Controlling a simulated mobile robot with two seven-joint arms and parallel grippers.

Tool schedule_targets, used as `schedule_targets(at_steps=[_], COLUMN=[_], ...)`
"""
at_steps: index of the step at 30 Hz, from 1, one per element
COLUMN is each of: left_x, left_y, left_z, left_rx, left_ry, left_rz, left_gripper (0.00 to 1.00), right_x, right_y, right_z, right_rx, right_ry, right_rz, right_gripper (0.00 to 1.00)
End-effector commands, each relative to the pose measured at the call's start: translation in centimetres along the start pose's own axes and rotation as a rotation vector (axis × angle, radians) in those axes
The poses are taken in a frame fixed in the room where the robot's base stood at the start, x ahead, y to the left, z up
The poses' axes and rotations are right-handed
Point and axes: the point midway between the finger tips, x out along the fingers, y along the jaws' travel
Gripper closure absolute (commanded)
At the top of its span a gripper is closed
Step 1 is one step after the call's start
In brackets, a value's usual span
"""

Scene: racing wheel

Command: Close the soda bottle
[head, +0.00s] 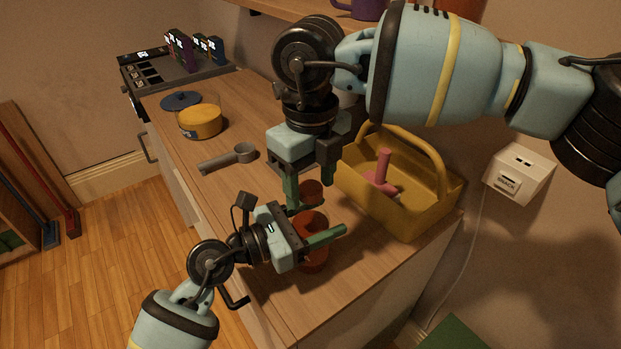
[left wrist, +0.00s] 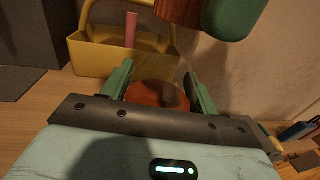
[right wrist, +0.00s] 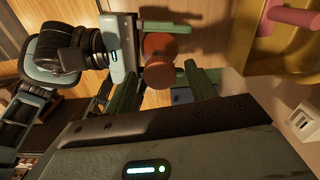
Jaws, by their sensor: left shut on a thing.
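The red soda bottle (head: 316,262) stands near the front end of the counter. My left gripper (head: 318,238) is shut around it from the side; the bottle also shows between its fingers in the left wrist view (left wrist: 158,95). A small red cap (head: 311,190) sits between the fingertips of my right gripper (head: 310,192), which points down from above and appears shut on it. In the left wrist view the cap (left wrist: 179,10) is above the bottle, apart from it. In the right wrist view the cap (right wrist: 160,77) partly overlaps the bottle (right wrist: 160,44).
A yellow caddy (head: 410,215) with a pink-handled tool stands close to the right of both grippers. A grey scoop (head: 230,158), a yellow pot (head: 200,122) and a dark blue lid (head: 181,101) lie farther left. The counter between is clear. A shelf hangs above.

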Motion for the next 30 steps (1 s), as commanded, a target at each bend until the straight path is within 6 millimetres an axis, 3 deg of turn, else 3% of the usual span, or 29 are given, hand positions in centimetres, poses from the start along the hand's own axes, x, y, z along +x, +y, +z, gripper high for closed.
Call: schedule_targets(at_steps=[8,18,30], left_x=[0.0,0.0,0.0], left_y=[0.0,0.0,0.0], left_z=[0.0,0.0,0.0], left_rx=[0.0,0.0,0.0], left_ry=[0.0,0.0,0.0], left_rz=[0.0,0.0,0.0], left_gripper=[1.0,1.0,1.0], right_x=[-0.5,-4.3,-4.6], right_y=[0.0,0.1,0.0], right_z=[0.0,0.1,0.0], right_rx=[-0.001,-0.003,-0.015], right_ry=[-0.002,-0.002,0.0], right_rz=[0.0,-0.001,0.0], right_gripper=[0.44,0.44,0.48])
